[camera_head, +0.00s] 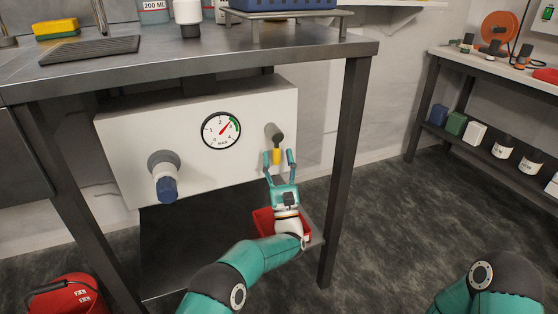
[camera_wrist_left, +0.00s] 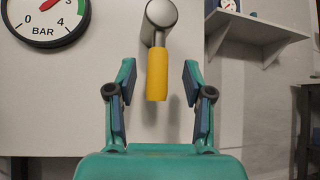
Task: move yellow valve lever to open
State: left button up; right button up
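The yellow valve lever (camera_head: 276,156) hangs downward from a grey metal valve stem (camera_head: 273,132) at the right side of the white panel (camera_head: 235,170). In the left wrist view the yellow lever (camera_wrist_left: 157,74) points straight down below its stem (camera_wrist_left: 160,16). My left gripper (camera_head: 278,159) is open in front of the lever. In the wrist view the lever shows between the two open fingers (camera_wrist_left: 157,82), with a gap on each side. My right gripper is out of view; only part of my right arm shows at the lower right.
A pressure gauge (camera_head: 221,130) and a blue-handled valve (camera_head: 166,184) are on the panel left of the lever. The bench top (camera_head: 190,55) overhangs above, and a dark bench leg (camera_head: 347,165) stands to the right. A red bin (camera_head: 264,220) sits on the lower shelf.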

pick_arm(q)
jog(key=shift+f, duration=0.1)
jog(key=v, duration=1.2)
jog(key=shift+s, duration=0.1)
